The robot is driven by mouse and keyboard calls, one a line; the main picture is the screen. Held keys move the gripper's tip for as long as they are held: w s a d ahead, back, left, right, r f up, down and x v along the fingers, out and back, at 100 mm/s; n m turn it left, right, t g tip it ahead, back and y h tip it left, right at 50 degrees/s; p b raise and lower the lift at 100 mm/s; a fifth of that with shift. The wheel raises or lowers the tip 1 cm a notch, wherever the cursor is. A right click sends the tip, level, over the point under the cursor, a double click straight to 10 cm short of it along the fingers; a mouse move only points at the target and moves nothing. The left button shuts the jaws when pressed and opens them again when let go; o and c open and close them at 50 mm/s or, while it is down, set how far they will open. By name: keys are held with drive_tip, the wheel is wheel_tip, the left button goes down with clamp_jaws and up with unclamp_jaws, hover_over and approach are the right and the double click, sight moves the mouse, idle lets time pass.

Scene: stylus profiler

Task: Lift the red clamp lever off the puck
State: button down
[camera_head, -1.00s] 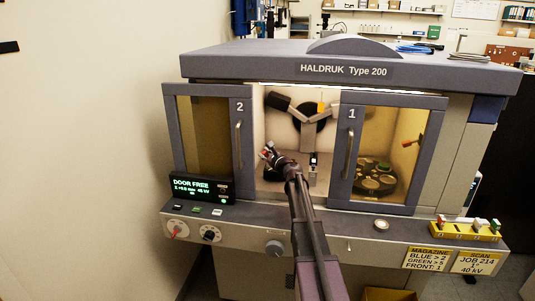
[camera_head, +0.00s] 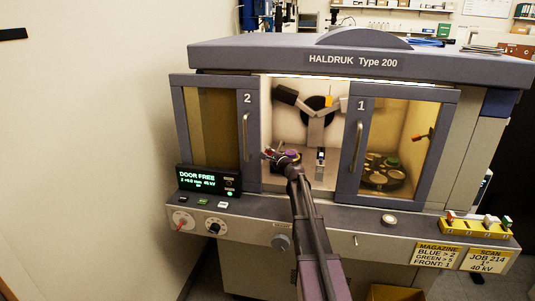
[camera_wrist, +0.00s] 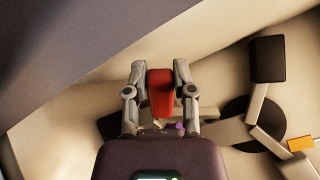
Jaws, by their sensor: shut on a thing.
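My gripper (camera_wrist: 160,72) is inside the open middle of the machine; in the head view its end (camera_head: 268,154) shows small, at the left of the opening. In the wrist view its two grey fingers are shut on the red clamp lever (camera_wrist: 160,92), one on each side. A small purple thing (camera_wrist: 180,127) shows just beyond the lower end of the lever; I cannot tell whether they touch. I cannot make out the puck for sure. A small dark and white piece (camera_head: 320,156) stands right of my gripper in the chamber.
Door 2 (camera_head: 246,135) stands left of the opening and door 1 (camera_head: 356,148) right of it. A round dark hub with grey arms (camera_head: 317,122) is at the chamber's back. A round magazine (camera_head: 384,172) sits behind door 1's glass. A yellow rack (camera_head: 474,227) is outside at right.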

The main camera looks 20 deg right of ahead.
drive_tip(key=shift+c, duration=2.2)
unclamp_jaws()
drive_tip(key=shift+w, duration=0.1)
drive_tip(key=s+d, duration=0.2)
drive_tip(key=s, duration=1)
drive_tip(key=shift+d, duration=0.15)
